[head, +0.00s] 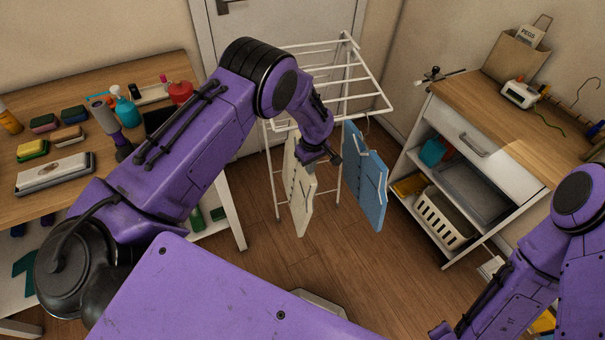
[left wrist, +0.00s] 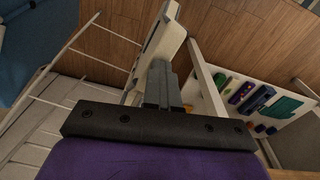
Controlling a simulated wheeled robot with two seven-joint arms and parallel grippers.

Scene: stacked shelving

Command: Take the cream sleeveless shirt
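The cream sleeveless shirt (head: 299,192) hangs flat and upright at the front of the white drying rack, left of a blue shirt (head: 365,180). My left gripper (head: 322,158) is at its upper right edge. In the left wrist view the grey fingers (left wrist: 162,82) are close together at the edge of the cream shirt (left wrist: 158,42) and look shut on it. The shirt's top and hanger are partly hidden behind my left arm.
The white drying rack (head: 345,73) stands by the door. A wooden table (head: 90,185) with bottles and brushes is at left. A cabinet (head: 475,115) with a basket (head: 441,219) is at right. Bare floor (head: 335,250) lies between them.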

